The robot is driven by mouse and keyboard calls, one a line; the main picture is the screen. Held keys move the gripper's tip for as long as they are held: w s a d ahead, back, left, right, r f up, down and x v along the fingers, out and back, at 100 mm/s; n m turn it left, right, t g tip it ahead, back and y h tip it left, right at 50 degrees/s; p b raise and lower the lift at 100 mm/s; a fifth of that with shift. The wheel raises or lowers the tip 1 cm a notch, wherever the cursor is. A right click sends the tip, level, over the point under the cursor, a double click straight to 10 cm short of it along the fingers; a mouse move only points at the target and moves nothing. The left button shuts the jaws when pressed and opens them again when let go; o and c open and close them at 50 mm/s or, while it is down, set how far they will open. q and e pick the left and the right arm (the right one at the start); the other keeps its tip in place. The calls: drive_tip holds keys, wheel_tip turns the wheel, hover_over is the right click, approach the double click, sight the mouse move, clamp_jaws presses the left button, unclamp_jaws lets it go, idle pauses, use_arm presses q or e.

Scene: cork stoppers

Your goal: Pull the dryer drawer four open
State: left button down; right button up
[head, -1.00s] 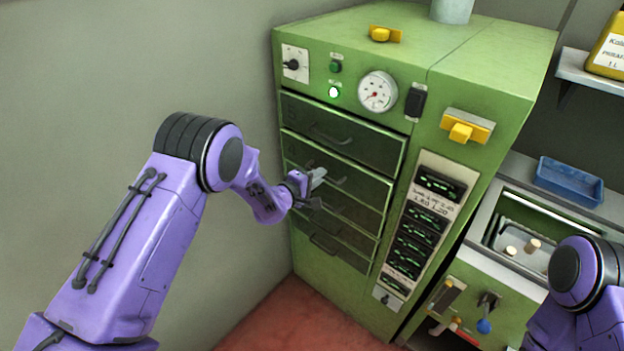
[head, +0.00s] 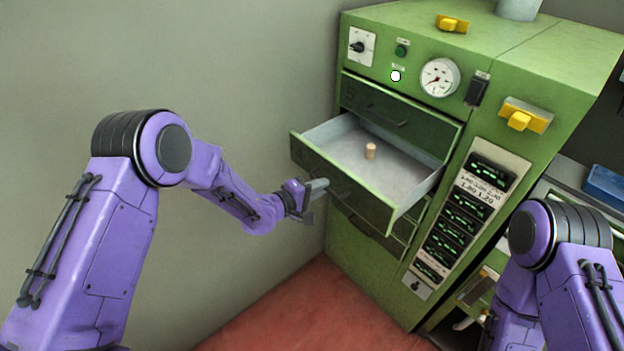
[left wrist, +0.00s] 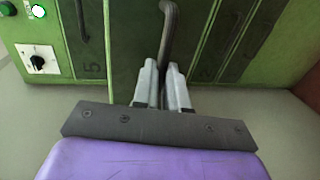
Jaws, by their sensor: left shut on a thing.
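The green dryer (head: 550,60) stands at the right in the head view. Its second drawer from the top (head: 370,193) is pulled out, showing a pale interior with one cork stopper (head: 370,151) upright inside. The drawer above it, marked 5 in the left wrist view (left wrist: 92,70), is shut. My left gripper (head: 322,186) is at the open drawer's front, shut on its dark curved handle. The handle (left wrist: 169,28) runs between the fingers (left wrist: 163,72) in the left wrist view. My right gripper is out of view.
Lower drawers (head: 385,240) are shut beneath the open one. The grey wall (head: 220,60) is on the left. A blue tray (head: 605,185) is at the right edge, and my right arm is in front of the dryer's right side. The red floor (head: 310,310) is clear.

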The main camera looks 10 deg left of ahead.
use_arm(q)
drive_tip(key=shift+s+a, duration=0.1)
drive_tip(key=shift+s, duration=0.05)
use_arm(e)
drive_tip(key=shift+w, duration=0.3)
use_arm(q)
drive_tip(key=c, duration=1.2)
unclamp_jaws()
drive_tip(key=shift+o, duration=0.2)
drive_tip(key=b+v, duration=0.2)
drive_tip(key=v, duration=0.8)
drive_tip(key=shift+s+a+b, duration=0.2)
drive_tip(key=shift+a+b, duration=0.05)
drive_tip(key=shift+b, duration=0.1)
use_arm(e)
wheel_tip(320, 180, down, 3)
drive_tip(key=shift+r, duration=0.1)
use_arm(q)
drive_tip(key=shift+r, duration=0.1)
